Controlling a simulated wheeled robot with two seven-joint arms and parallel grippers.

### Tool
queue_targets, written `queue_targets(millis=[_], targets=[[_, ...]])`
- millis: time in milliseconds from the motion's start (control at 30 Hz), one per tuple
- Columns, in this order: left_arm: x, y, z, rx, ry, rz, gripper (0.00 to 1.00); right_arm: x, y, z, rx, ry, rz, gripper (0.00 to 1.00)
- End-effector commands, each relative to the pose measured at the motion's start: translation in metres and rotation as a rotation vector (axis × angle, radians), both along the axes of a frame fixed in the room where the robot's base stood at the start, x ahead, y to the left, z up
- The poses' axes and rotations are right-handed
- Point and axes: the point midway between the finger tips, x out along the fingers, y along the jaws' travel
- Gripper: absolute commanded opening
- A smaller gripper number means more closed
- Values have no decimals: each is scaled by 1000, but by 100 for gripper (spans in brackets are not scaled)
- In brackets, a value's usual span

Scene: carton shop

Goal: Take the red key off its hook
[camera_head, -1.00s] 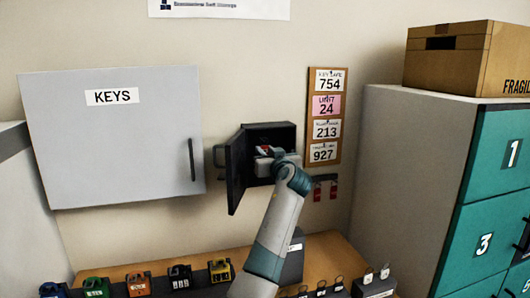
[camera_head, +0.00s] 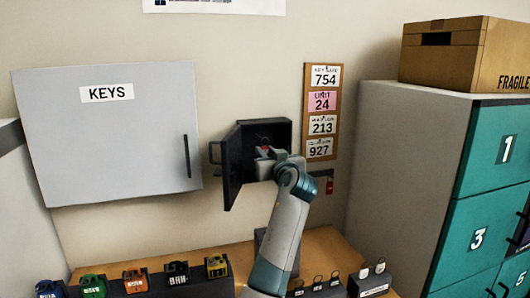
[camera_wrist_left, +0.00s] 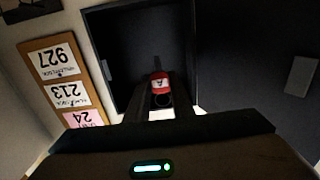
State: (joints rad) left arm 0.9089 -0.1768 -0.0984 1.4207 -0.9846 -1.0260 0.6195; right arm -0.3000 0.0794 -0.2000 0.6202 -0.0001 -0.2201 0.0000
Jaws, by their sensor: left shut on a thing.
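A small dark key safe (camera_head: 283,130) hangs on the wall with its door (camera_head: 231,175) swung open to the left. My left gripper (camera_head: 268,156) reaches into it from the front. The red key (camera_wrist_left: 158,80) shows between its two fingers in the left wrist view, and the gripper (camera_wrist_left: 156,98) is shut on it. In the head view only a small dark red bit of the key (camera_head: 265,143) shows above the fingers. The hook is too dark to make out clearly, so I cannot tell whether the key still touches it. My right gripper is not in view.
A grey KEYS cabinet (camera_head: 110,140) is to the left. Several padlocks (camera_head: 135,281) line the wooden bench (camera_head: 330,245). Teal lockers (camera_head: 490,170) bear a carton (camera_head: 440,65).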

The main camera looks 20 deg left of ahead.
Motion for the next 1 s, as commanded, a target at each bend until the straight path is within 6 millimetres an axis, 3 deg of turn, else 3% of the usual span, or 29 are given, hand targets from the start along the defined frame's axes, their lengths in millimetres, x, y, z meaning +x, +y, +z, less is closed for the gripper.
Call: queue_targets(millis=[533, 1000], targets=[[-22, -15, 0, 1, -1, 0, 9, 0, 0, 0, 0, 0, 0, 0], [-23, -15, 0, 0, 0, 1, 9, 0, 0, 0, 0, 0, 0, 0]])
